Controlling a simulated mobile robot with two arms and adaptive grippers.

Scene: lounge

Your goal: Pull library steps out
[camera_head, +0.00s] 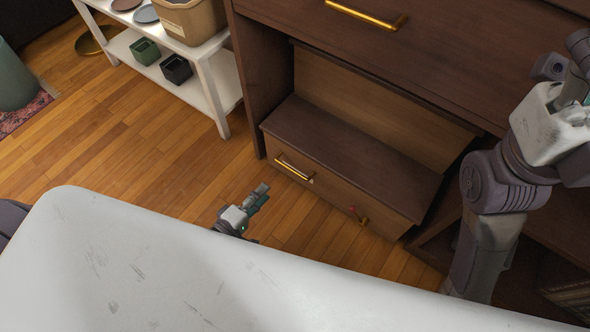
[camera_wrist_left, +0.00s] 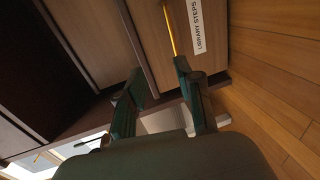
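The library steps (camera_head: 355,150) stand in the lower opening of a dark wooden cabinet, with a dark brown tread and lighter front. A gold handle (camera_head: 294,169) is on the left of the front, and a small gold and red piece on the right. In the left wrist view the gold handle (camera_wrist_left: 169,30) lies beside a white "LIBRARY STEPS" label (camera_wrist_left: 195,27). My left gripper (camera_head: 262,192) is in front of the steps, apart from the handle. Its fingers (camera_wrist_left: 160,75) are spread with nothing between them. My right arm is at the right; its gripper is not visible.
A drawer with a gold handle (camera_head: 365,14) is above the steps. A white shelf unit (camera_head: 218,85) with a box and small pots stands left of the cabinet. Wooden floor (camera_head: 150,150) is clear in front. A white surface fills the bottom of the head view.

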